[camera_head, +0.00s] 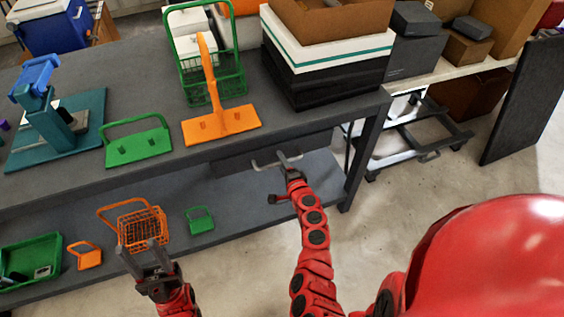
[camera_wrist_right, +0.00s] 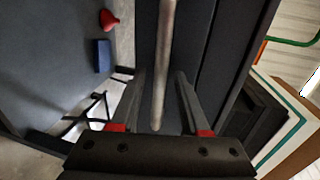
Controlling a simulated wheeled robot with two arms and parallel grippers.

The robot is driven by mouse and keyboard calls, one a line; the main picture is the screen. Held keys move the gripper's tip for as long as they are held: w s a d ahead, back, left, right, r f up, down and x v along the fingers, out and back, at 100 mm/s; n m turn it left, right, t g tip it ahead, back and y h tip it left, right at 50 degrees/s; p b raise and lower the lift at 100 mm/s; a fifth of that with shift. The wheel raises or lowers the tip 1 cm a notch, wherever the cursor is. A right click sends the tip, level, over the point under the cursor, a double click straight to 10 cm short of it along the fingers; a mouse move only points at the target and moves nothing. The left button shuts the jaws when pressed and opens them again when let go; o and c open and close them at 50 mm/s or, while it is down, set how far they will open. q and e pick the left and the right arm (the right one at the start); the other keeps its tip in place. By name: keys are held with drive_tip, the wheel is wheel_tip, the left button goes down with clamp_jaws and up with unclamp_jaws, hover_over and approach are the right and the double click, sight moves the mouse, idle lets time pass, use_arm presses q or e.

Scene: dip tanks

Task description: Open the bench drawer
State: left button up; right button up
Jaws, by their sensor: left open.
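The bench drawer (camera_head: 232,160) is a dark panel under the right part of the grey bench top. Its pale bar handle (camera_head: 262,166) sticks out from the front. I cannot tell whether the drawer is fully closed. My right gripper (camera_head: 287,160) is at the handle's right end. In the right wrist view the handle bar (camera_wrist_right: 167,60) runs between the two parted fingers, with gaps on both sides; my right gripper (camera_wrist_right: 162,105) is open around or just behind it. My left gripper (camera_head: 143,248) is open and empty, low in front of the lower shelf.
An orange wire basket (camera_head: 139,222) stands by my left gripper on the lower shelf (camera_head: 255,200). A small green holder (camera_head: 200,220) is beside it. The bench top (camera_head: 160,85) bears green and orange racks and stacked boxes (camera_head: 325,75). A bench leg (camera_head: 362,150) stands right of the drawer.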

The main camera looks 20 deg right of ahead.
clamp_jaws()
idle(1.2)
